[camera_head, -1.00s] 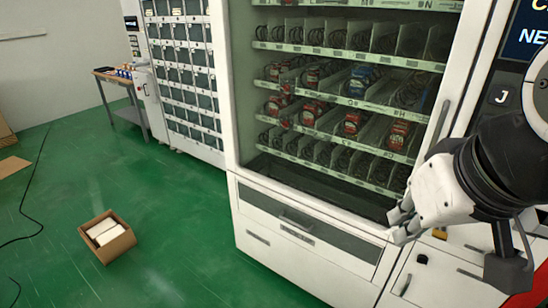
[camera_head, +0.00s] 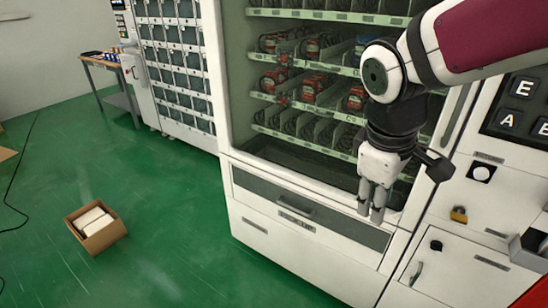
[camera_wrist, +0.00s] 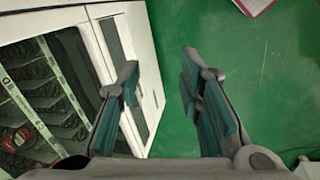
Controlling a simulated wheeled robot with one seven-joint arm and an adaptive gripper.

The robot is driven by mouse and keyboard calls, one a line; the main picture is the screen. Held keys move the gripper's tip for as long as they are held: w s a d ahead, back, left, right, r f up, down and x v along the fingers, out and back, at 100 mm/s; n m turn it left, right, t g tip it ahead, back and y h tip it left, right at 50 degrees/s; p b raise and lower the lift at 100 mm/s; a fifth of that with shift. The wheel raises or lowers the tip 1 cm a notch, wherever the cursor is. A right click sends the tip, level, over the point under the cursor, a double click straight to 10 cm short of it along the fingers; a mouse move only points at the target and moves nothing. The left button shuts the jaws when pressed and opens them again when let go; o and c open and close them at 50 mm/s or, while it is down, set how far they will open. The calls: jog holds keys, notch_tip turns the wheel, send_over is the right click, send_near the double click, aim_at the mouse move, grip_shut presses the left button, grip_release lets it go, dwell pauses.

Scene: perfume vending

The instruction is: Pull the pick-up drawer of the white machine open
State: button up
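The white machine (camera_head: 240,120) stands upright with a glass front. Its pick-up drawer (camera_head: 340,230) is a wide dark panel below the glass, flush with the front and closed. A slim bar handle (camera_head: 294,208) sits at the panel's middle. My gripper (camera_head: 371,214) points down in front of the drawer's right part, right of the handle and apart from it. In the wrist view my gripper (camera_wrist: 160,72) is open and empty, with green floor between the fingers. The machine's front (camera_wrist: 140,25) lies to the left there; the left finger partly hides it.
An open cardboard box (camera_head: 95,228) stands on the green floor at left. A locker cabinet (camera_head: 178,65) and a small table (camera_head: 110,65) are behind. The floor before the drawer is clear.

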jog(key=w+f+n+g+h+b, duration=0.1)
jog(key=w+f+n+h+b, duration=0.1)
jog(key=w+f+n+b, duration=0.35)
jog(key=w+f+n+g+h+b, duration=0.1)
jog(key=w+f+n+h+b, duration=0.15)
jog(key=w+f, duration=0.65)
jog(key=n+t+h+b, duration=0.6)
jog(key=n+t+b, duration=1.15)
jog(key=n, duration=1.25)
send_near(292, 209)
jog(key=shift+g, duration=0.85)
jog(key=b+x, duration=0.1)
jog(key=x, duration=0.2)
jog(key=b+x, duration=0.2)
jog(key=x, duration=0.2)
jog(key=b+x, duration=0.2)
jog(key=x, duration=0.1)
jog(key=shift+w+a+r, duration=0.2)
jog(key=shift+w+r, duration=0.1)
jog(key=shift+w, duration=0.1)
grip_shut()
